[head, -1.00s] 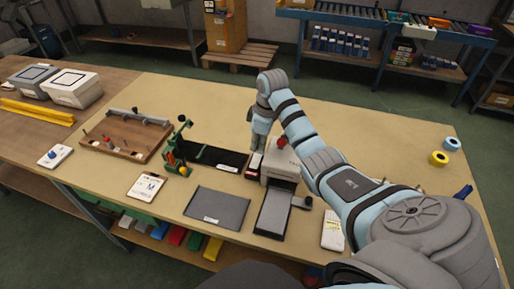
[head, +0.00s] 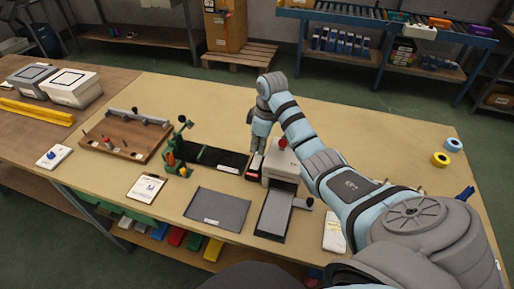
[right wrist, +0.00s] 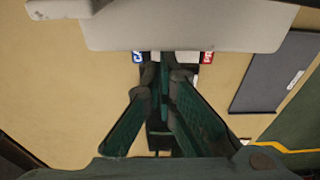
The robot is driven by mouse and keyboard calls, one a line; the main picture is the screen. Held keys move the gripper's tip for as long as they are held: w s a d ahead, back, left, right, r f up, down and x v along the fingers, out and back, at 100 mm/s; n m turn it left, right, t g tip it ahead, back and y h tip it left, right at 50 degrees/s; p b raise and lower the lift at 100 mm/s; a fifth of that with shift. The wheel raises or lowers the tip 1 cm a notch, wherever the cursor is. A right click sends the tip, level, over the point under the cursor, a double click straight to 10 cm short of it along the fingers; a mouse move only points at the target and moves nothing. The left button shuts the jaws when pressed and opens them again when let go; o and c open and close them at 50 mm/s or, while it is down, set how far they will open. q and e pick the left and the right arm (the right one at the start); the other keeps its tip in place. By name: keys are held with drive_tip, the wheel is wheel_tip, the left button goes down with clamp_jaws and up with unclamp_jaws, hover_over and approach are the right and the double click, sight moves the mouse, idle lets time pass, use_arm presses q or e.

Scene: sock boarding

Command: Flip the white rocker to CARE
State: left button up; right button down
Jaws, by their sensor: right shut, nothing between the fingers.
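The small switch box (head: 251,176) stands on the table beside the light grey machine, with a red end and a pale top part that may be the white rocker (head: 256,163). In the right wrist view, a blue label (right wrist: 137,57) and a red label (right wrist: 207,57) show on either side of my fingers. The rocker is hidden there behind the fingers, so its tilt and any contact cannot be told. My right gripper (head: 257,153) is shut and empty, pointing down over the box; its fingertips (right wrist: 165,58) meet between the two labels. My left gripper is out of view.
The light grey machine (head: 281,165) with a red knob stands close right of the box and fills the top of the wrist view (right wrist: 190,30). A black tray (head: 215,158) and green stand (head: 177,150) lie left. A grey mat (head: 217,209) is in front.

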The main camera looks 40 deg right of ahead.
sight(258, 157)
drive_tip(key=shift+f+b, duration=0.6)
drive_tip(key=shift+f, duration=0.7)
idle(0.9)
wheel_tip(258, 157, up, 7)
drive_tip(key=p, duration=0.8)
drive_tip(key=shift+r, duration=0.15)
